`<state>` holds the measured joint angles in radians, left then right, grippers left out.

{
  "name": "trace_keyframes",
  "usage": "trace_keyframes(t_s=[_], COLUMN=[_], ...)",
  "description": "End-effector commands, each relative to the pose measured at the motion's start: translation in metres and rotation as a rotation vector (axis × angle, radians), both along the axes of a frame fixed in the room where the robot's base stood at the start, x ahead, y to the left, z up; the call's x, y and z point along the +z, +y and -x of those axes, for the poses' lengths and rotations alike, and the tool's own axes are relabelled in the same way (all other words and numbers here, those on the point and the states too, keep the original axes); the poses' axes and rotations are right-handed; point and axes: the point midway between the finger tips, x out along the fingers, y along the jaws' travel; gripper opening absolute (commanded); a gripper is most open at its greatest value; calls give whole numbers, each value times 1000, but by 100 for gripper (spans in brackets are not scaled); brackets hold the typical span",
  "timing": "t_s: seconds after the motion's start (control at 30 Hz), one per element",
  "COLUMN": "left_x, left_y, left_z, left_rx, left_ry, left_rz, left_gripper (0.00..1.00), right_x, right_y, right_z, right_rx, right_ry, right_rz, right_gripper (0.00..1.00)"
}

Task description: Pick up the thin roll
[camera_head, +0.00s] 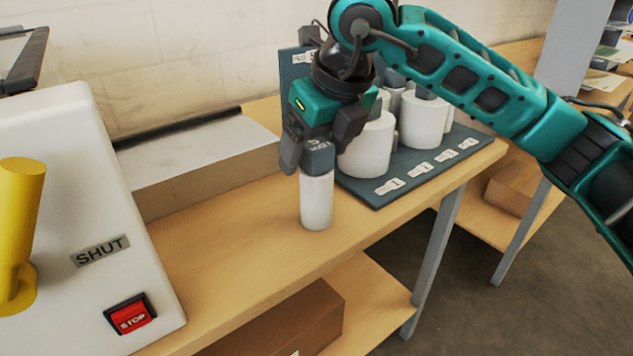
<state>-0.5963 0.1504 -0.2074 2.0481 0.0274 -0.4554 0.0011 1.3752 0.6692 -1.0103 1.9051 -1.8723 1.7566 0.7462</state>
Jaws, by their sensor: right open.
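The thin roll (317,200) is a narrow white cylinder with a dark grey cap bearing a small label. It stands upright on the wooden table, left of the dark rack board. My right gripper (318,152) points down over the roll's cap. Its jaws are open, with one finger to the left of the cap and the other to its right. I cannot tell whether either finger touches the cap. My left gripper is out of view.
Several thicker white rolls (367,146) stand on the dark board (385,197) with numbered labels. The table front is clear.

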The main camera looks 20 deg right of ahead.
Motion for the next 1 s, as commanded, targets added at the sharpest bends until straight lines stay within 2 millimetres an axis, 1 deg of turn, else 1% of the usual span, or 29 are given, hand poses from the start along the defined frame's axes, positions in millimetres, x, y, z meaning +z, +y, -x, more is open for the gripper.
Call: trace_keyframes(t_s=[0.03, 0.1, 0.33, 0.9, 0.97, 1.0], left_x=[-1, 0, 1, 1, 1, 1], left_y=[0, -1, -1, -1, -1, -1], left_z=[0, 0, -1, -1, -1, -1], left_rx=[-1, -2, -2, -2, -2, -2], left_ry=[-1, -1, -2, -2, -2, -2], left_rz=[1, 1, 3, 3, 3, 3], left_gripper=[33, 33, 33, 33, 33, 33], right_x=[-8, -14, -15, -15, -15, -14], right_y=[1, 2, 2, 2, 2, 2], right_z=[-3, -5, -6, -6, -6, -6], right_rx=[-1, -1, -1, -1, -1, -1], right_ry=[2, 2, -1, -1, -1, -2], right_rz=[-1, 0, -1, -1, -1, -1], right_gripper=[82, 82, 82, 27, 21, 21])
